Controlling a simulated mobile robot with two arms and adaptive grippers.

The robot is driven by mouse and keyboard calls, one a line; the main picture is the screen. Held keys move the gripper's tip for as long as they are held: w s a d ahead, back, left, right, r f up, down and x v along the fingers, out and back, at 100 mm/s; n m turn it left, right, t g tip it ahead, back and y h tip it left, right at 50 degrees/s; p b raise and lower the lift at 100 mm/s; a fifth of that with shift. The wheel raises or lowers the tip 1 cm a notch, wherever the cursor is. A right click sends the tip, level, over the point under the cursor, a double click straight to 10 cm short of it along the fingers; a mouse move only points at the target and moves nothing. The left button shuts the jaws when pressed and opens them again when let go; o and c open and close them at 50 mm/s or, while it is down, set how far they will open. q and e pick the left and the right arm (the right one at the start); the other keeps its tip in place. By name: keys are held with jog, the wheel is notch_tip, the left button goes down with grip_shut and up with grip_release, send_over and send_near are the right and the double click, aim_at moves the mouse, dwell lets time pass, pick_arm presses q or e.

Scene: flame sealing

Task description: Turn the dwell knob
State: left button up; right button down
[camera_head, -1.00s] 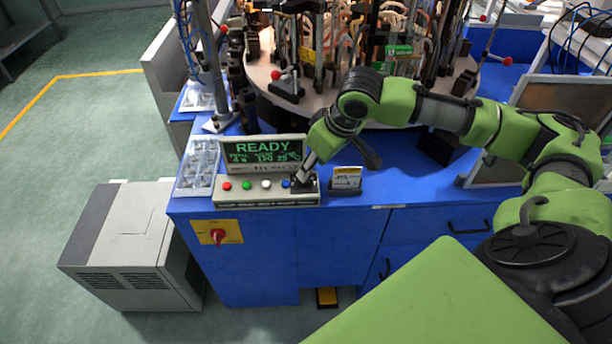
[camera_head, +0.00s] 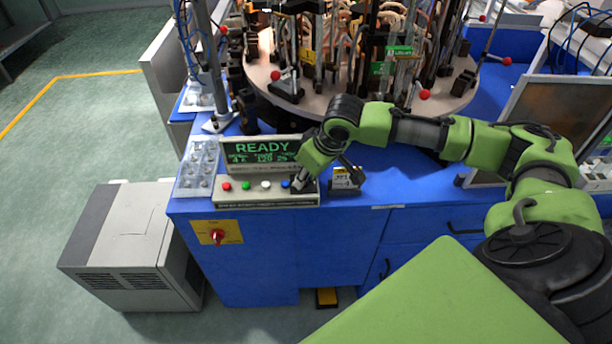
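The control box (camera_head: 240,197) stands at the front left of the blue bench, with red, green, white and blue buttons in a row. My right gripper (camera_head: 302,186) points down at the right end of this box, just right of the blue button. It covers that spot, so the dwell knob is hidden. I cannot tell whether its fingers are closed around a knob. The display (camera_head: 262,153) behind the box reads READY in green, with smaller figures below, partly covered by my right wrist. My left gripper is not in view.
A small label stand (camera_head: 344,180) is right of the gripper, partly covered by it. A clear tray of small parts (camera_head: 198,168) lies left of the display. A round table with a dense fixture (camera_head: 330,95) stands behind. A red switch (camera_head: 217,236) is on the bench front.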

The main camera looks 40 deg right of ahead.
jog(key=shift+r+n+p, duration=0.15)
jog(key=shift+n+p, duration=0.15)
jog(key=shift+p, duration=0.5)
jog(key=n+y+p, duration=0.1)
jog(key=n+p, duration=0.2)
jog(key=p, duration=0.2)
jog(key=shift+d+g, duration=0.2)
jog(key=shift+g, duration=0.2)
jog(key=shift+w+n+y+p, duration=0.1)
jog(key=shift+n+y+p, duration=0.45)
jog(key=shift+n, duration=0.25)
jog(key=shift+d+n+p, duration=0.1)
jog(key=shift+n+p, duration=0.2)
jog(key=shift+n, duration=0.5)
jog(key=shift+g, duration=0.3)
jog(key=c, duration=1.8)
grip_release()
